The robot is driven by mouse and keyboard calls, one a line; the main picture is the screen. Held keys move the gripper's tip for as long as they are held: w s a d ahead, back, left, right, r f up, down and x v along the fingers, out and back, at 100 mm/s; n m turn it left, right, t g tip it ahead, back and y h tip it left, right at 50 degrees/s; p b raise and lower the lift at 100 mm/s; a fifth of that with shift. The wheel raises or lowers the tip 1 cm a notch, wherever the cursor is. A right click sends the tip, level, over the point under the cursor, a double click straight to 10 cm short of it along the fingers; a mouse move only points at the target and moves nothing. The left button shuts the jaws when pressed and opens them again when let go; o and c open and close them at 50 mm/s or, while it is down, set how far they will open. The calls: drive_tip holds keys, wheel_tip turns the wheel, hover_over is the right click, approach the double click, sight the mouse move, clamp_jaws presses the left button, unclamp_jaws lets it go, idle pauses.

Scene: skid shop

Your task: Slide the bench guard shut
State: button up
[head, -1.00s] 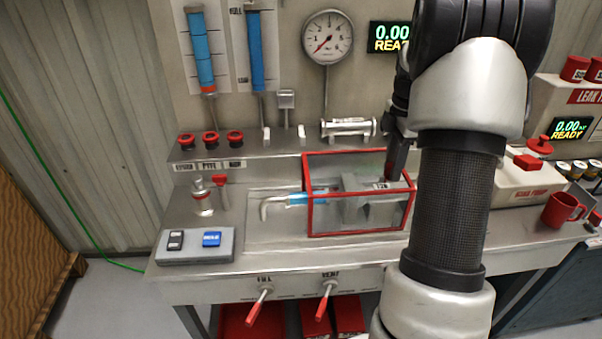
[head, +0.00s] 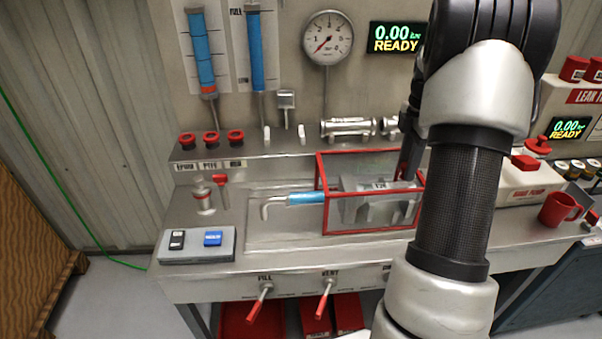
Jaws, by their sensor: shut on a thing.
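The bench guard (head: 320,172) is a clear box with a red frame on the steel bench. It stands around a grey block fixture labelled with a small tag (head: 380,186). A blue sleeve on a bent metal pipe (head: 306,199) sticks out of the guard's left side. My gripper (head: 406,172) reaches down at the guard's right rear top and is shut on the guard there. My arm hides the guard's far right part and most of the grip, so the exact hold does not show.
A grey switch box (head: 196,246) and a red-handled valve (head: 204,197) stand left on the bench. Red FILL (head: 260,303) and VENT (head: 324,300) levers hang at the front edge. A shelf with fittings (head: 348,127) runs behind. A red mug (head: 559,210) stands right.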

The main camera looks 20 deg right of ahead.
drive_tip(key=shift+d, duration=0.3)
drive_tip(key=shift+s+d, duration=0.1)
drive_tip(key=shift+d, duration=0.05)
drive_tip(key=shift+s+d+p, duration=0.15)
drive_tip(key=shift+d+p, duration=0.2)
drive_tip(key=shift+d, duration=0.45)
drive_tip(key=shift+s+d+p, duration=0.15)
drive_tip(key=shift+d+p, duration=0.15)
drive_tip(key=shift+d, duration=0.6)
drive_tip(key=shift+s+d+p, duration=0.25)
drive_tip(key=shift+d+p, duration=0.25)
drive_tip(key=shift+d, duration=0.55)
drive_tip(key=o, duration=0.8)
drive_tip(key=shift+o, duration=0.2)
